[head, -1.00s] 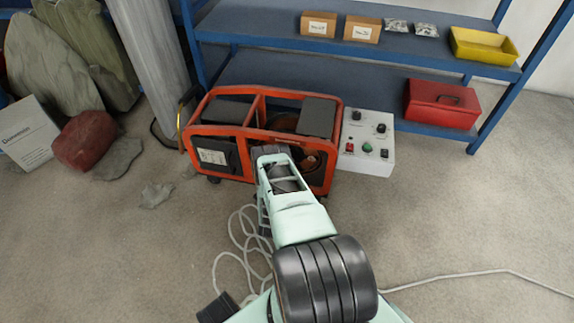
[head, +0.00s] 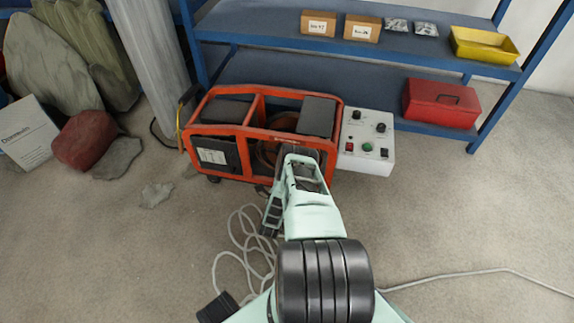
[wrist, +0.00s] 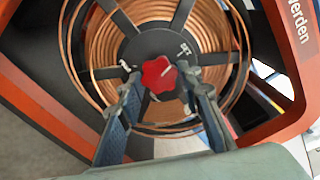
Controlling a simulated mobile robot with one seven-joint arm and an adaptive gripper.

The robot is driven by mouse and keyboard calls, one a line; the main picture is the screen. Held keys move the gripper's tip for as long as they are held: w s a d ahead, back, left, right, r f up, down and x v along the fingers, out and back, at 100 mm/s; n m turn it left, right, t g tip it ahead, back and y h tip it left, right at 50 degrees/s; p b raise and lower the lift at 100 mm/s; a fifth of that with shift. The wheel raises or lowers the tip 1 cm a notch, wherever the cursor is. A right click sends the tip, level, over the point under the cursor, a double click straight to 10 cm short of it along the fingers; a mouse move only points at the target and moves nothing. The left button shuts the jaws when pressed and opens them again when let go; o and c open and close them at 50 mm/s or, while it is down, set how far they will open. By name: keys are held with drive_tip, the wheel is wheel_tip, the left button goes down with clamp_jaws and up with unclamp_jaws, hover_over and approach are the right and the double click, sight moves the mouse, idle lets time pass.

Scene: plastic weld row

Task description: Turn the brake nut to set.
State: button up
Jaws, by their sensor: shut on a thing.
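The brake nut (wrist: 158,75) is a red lobed knob at the hub of a reel wound with copper-coloured wire (wrist: 104,45). White marks on the dark hub include SET lettering up and to the right of the nut and a small mark to its left. My gripper (wrist: 160,84) has one finger on each side of the nut and is shut on it. In the head view my gripper (head: 303,156) reaches into the right bay of the orange-framed machine (head: 228,131); the nut is hidden there by my arm.
A grey control box (head: 366,143) with knobs and a green button stands right beside the machine. Behind are blue shelves (head: 270,75) with a red case (head: 441,103). A pale cable (head: 243,254) lies coiled on the floor in front. Stone slabs lean at left.

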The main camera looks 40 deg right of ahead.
drive_tip(key=shift+w+m, duration=0.1)
drive_tip(key=shift+m, duration=0.9)
drive_tip(key=o, duration=1.2)
drive_tip(key=shift+c, duration=0.2)
